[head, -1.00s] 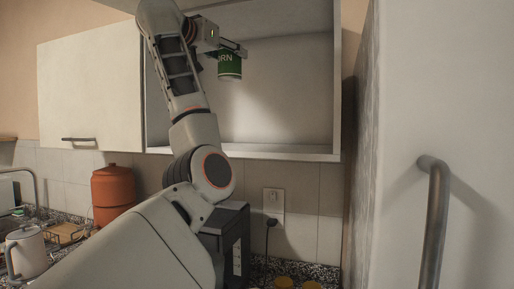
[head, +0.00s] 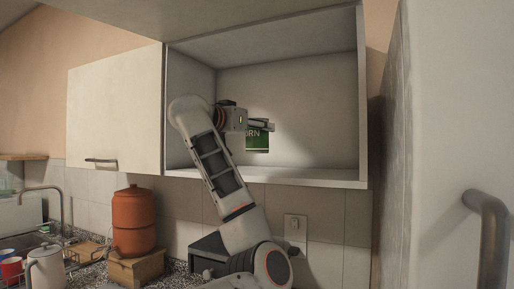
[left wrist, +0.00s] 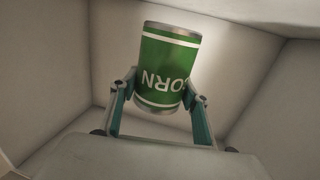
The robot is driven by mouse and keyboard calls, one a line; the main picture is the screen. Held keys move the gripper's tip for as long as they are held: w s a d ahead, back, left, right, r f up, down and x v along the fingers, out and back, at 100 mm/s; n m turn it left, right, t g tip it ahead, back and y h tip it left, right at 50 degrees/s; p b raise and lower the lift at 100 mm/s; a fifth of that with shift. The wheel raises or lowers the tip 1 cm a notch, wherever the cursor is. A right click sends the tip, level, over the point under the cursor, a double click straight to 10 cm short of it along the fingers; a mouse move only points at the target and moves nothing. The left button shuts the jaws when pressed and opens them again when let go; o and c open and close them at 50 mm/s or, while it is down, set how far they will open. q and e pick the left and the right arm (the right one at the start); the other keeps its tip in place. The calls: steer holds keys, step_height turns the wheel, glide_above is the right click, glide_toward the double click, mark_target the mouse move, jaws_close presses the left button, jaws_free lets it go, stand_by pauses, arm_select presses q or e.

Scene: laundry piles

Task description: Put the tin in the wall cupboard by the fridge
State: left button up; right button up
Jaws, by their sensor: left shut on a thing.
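The tin (head: 257,138) is green with white lettering and silver rims. My left gripper (head: 262,125) is shut on it, with the tin inside the open wall cupboard (head: 268,177), above its bottom board. In the left wrist view the tin (left wrist: 168,65) sits upside down between the two fingers of my left gripper (left wrist: 160,105). The cupboard's pale inner walls surround it there. The fridge (head: 455,130) stands at the right with a grey handle. My right gripper is not in view.
A closed cupboard door (head: 115,112) is left of the open bay. Below are an orange canister (head: 134,220) on a wooden box (head: 136,268), a white kettle (head: 46,268) and a black appliance (head: 208,250). A wall socket (head: 295,228) is under the cupboard. The cupboard's right half is empty.

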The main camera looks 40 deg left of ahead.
mark_target(257, 146)
arm_select(q)
steer(key=shift+f, duration=0.95)
step_height(257, 146, down, 4)
steer(key=shift+r, duration=0.2)
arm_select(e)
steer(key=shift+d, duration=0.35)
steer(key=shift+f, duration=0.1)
arm_select(q)
steer(key=shift+f, duration=0.1)
steer(key=o, duration=1.5)
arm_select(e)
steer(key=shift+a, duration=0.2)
